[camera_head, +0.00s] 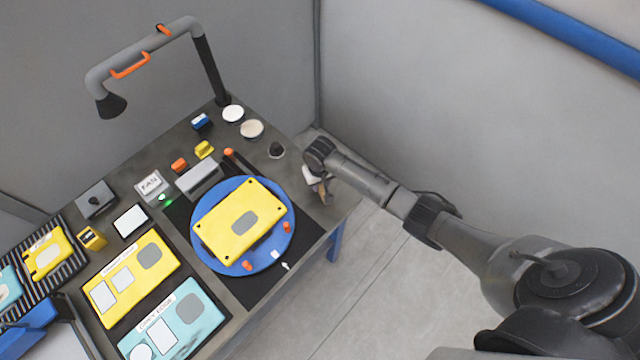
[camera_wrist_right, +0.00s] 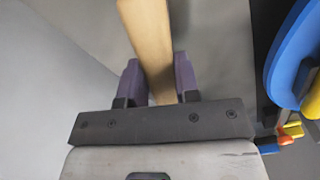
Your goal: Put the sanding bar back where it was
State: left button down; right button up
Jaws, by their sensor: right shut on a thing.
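The sanding bar (camera_wrist_right: 148,35) is a long tan bar, seen in the right wrist view, where it runs up out of the top edge. My right gripper (camera_wrist_right: 157,75) is shut on it, with a purple finger on each side. In the head view my right gripper (camera_head: 319,181) is at the right edge of the workbench (camera_head: 345,195), right of the blue turntable. The bar shows there only as a small tan piece below the gripper. I cannot tell whether it touches the bench. My left gripper is not in view.
A yellow panel (camera_head: 240,221) lies on the blue round turntable (camera_head: 207,257), with orange pegs near its rim. A dark knob (camera_head: 276,150) and two round discs (camera_head: 252,129) stand behind. A grey block (camera_head: 197,177) and a lamp arm (camera_head: 208,70) are further left.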

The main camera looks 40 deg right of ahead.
jog(key=shift+f, duration=0.75)
jog(key=shift+f, duration=0.15)
jog(key=o, duration=0.9)
notch_tip(320, 180, up, 12)
jog(key=p, duration=0.1)
jog(key=s+a+f+n+t, duration=0.1)
jog(key=s+a+f+n, duration=0.1)
jog(key=s+a, duration=0.45)
jog(key=s+a+f+n+t, duration=0.1)
jog(key=s+a+f+n, duration=0.15)
jog(key=s, duration=0.65)
jog(key=s+r, duration=0.3)
jog(key=s, duration=0.4)
jog(key=s+a+r+t, duration=0.1)
jog(key=s+r, duration=0.2)
jog(key=s, duration=0.4)
jog(key=shift+s+a+n+t, duration=0.15)
jog(key=shift+a+n+t, duration=0.15)
jog(key=shift+n, duration=0.15)
